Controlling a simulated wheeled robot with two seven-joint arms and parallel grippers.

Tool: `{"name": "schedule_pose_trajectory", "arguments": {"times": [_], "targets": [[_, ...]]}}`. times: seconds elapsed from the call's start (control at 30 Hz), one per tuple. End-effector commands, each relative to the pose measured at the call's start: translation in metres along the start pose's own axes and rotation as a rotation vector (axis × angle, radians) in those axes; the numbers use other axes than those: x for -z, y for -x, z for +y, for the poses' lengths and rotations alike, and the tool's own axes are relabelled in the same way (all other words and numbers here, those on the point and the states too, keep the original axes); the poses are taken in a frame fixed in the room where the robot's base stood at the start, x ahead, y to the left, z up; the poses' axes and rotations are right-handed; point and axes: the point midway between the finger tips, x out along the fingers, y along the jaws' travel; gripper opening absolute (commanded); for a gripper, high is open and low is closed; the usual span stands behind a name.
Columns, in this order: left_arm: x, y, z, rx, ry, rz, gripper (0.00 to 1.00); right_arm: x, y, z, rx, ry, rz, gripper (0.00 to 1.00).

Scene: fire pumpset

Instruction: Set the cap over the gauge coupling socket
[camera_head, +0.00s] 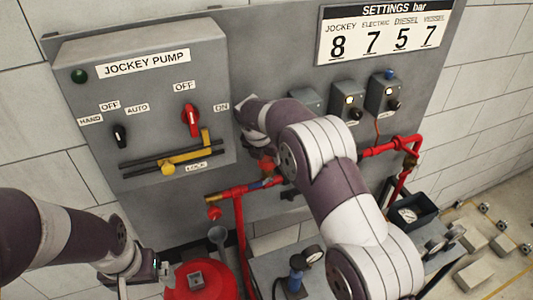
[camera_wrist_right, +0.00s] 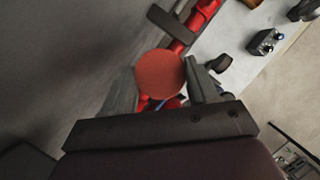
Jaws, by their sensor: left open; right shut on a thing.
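The cap (camera_wrist_right: 160,76) is a round, dull orange-red disc in the right wrist view. My right gripper (camera_wrist_right: 163,88) is shut on it, one finger at each side. In the head view my right arm covers most of that gripper; an orange-red patch (camera_head: 265,165) below the wrist is probably the cap, in front of the grey panel and above the red pipe (camera_head: 240,190). I cannot clearly make out the gauge coupling socket; the cap and arm may hide it. My left gripper (camera_head: 150,277) is open and low at the left, beside a red domed vessel (camera_head: 198,282).
The jockey pump box (camera_head: 150,95) with switches and a yellow-handled lock bar stands out at the left. Small switch boxes (camera_head: 347,100) sit right of my right arm. A bench (camera_head: 272,268) carries gauges below. Loose blocks (camera_head: 480,275) lie on the floor at right.

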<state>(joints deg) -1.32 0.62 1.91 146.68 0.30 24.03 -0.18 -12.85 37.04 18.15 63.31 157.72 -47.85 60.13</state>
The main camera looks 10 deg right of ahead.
Motion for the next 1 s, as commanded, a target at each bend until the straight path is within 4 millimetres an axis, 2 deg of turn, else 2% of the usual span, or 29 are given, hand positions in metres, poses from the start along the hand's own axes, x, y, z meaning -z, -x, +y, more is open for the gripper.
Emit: {"name": "schedule_pose_trajectory", "arguments": {"times": [0.87,0.9,0.97,1.0], "targets": [[-0.0005,-0.0046,0.0,0.0,0.0,0.0,1.0,0.0036,-0.0088,0.0,0.0,0.0,0.0,0.24],[-0.0005,-0.0046,0.0,0.0,0.0,0.0,1.0,0.0036,-0.0088,0.0,0.0,0.0,0.0,0.65],[-0.0005,-0.0046,0.0,0.0,0.0,0.0,1.0,0.0036,-0.0088,0.0,0.0,0.0,0.0,0.85],[-0.0005,-0.0046,0.0,0.0,0.0,0.0,1.0,0.0036,-0.0088,0.0,0.0,0.0,0.0,0.88]]}}
